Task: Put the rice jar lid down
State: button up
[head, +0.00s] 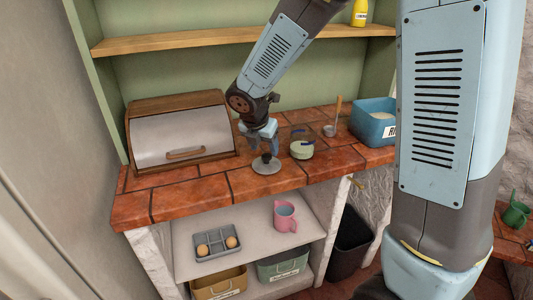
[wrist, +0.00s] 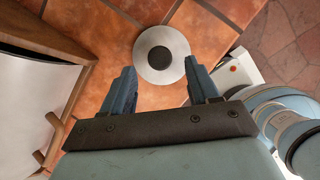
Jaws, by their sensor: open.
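The rice jar lid, a round grey disc with a dark knob (head: 267,166), lies flat on the red tile counter (head: 205,190) near its front edge. In the wrist view the lid (wrist: 142,54) lies just beyond the fingertips, in line with the gap between them. My gripper (head: 264,149) is open and empty, its fingers pointing down just above and behind the lid. A clear glass jar (head: 302,149) with pale contents stands open just right of the gripper.
A bread box (head: 182,135) stands left on the counter. A blue bin (head: 373,127), its label partly hidden, and a scoop (head: 331,129) stand right. Tiles left of the lid are clear.

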jog(key=v, duration=0.7)
jog(key=s+d+r+m, duration=0.4)
jog(key=s+d+m, duration=0.1)
jog(key=d+m, duration=0.25)
jog(key=s+d+r+m, duration=0.4)
jog(key=d+r+m, duration=0.1)
jog(key=d+m, duration=0.25)
jog(key=s+d+r+m+t+y, duration=0.1)
jog(key=s+d+m, duration=0.5)
jog(key=s+m, duration=0.6)
jog(key=r+m+y, duration=0.1)
jog(key=m, duration=0.2)
jog(key=shift+r+t, duration=0.15)
jog(key=shift+t, duration=0.15)
